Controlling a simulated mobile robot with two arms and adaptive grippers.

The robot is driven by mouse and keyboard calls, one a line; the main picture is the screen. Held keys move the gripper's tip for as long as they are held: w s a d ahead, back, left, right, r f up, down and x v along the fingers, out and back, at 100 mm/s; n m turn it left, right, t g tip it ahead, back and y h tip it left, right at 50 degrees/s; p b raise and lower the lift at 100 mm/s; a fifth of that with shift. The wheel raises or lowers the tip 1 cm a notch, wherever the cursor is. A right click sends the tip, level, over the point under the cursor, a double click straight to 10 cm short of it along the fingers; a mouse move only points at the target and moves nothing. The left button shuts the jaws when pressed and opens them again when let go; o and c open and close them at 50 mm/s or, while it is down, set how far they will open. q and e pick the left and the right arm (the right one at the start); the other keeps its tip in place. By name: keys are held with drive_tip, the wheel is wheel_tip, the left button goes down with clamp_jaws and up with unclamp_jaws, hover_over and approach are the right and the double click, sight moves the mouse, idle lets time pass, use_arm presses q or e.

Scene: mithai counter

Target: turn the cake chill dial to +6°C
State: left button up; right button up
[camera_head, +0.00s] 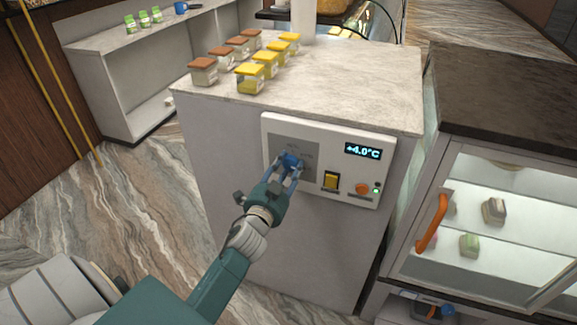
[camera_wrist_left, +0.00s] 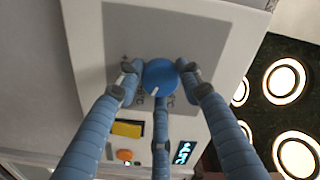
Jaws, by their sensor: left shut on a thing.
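The cake chill dial is a round blue knob with a white pointer line; it shows in the left wrist view (camera_wrist_left: 160,76) between my fingers. My left gripper (camera_head: 291,160) is shut on the dial, its fingers around the knob, and it also shows in the left wrist view (camera_wrist_left: 158,84). In the head view my fingers largely hide the dial. The dial sits on a grey plate on the white control panel (camera_head: 353,142). The panel's display (camera_head: 362,151) reads +4.0°C. My right gripper is not in view.
A yellow switch (camera_head: 331,181) and an orange button (camera_head: 362,188) sit right of the dial. Several jars (camera_head: 250,78) stand on the counter top (camera_head: 345,85) above. A glass case with an orange handle (camera_head: 432,222) stands at right.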

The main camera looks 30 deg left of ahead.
use_arm(q)
drive_tip(key=shift+s+a+f+m, duration=0.1)
drive_tip(key=shift+f+m, duration=0.25)
drive_tip(key=shift+m, duration=0.45)
drive_tip(key=o, duration=1.2)
drive_tip(key=shift+c, duration=0.2)
drive_tip(key=shift+a+r, duration=0.1)
drive_tip(key=shift+r, duration=0.05)
drive_tip(key=shift+s+d, duration=0.2)
drive_tip(key=shift+s, duration=0.25)
drive_tip(key=v, duration=1.1)
